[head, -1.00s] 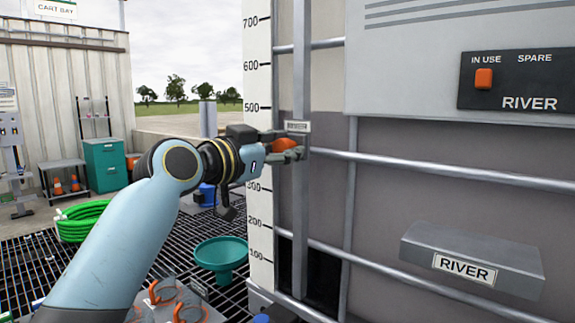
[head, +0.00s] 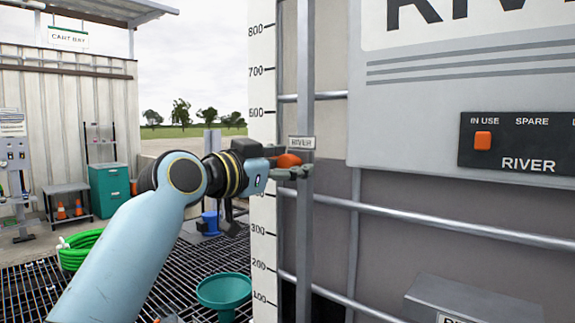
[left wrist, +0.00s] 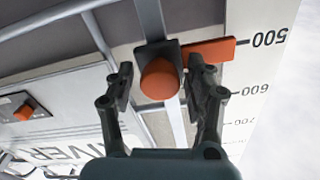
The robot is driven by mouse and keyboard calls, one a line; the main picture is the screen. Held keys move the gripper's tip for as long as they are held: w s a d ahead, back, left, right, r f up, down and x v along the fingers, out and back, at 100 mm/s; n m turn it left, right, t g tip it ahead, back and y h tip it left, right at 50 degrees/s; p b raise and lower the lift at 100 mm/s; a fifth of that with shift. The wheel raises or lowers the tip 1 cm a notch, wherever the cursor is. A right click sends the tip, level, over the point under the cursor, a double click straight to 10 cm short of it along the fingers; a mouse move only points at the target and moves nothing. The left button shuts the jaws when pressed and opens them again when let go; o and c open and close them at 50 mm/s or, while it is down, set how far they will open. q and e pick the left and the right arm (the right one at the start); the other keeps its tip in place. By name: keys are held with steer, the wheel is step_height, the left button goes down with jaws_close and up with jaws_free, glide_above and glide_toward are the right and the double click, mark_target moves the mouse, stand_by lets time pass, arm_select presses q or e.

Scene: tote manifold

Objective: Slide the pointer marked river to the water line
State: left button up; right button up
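The river pointer is an orange knob (head: 289,160) on a slider with a RIVER tag (head: 301,142), on an upright rail. In the left wrist view its orange arm (left wrist: 208,51) reaches the scale beside the 500 mark; in the head view my gripper hides that arm. The water line (head: 334,167) shows as a light-to-dark edge on the tank wall, near the knob's height. My left gripper (head: 293,167) is at the knob. In the left wrist view its fingers (left wrist: 160,72) stand on either side of the knob, with gaps showing. My right gripper is out of view.
The white number scale (head: 262,200) stands left of the rail. Metal bars (head: 430,222) cross the tank. A RIVER switch box (head: 520,145) and a grey ledge (head: 470,300) are to the right. A green funnel (head: 224,290) and hose (head: 78,250) are at the grating.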

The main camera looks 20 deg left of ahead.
arm_select(q)
steer(key=shift+s+a+f, duration=0.1)
steer(key=shift+s, duration=0.1)
steer(key=v, duration=1.1)
steer(key=shift+s, duration=0.3)
steer(key=shift+a, duration=0.1)
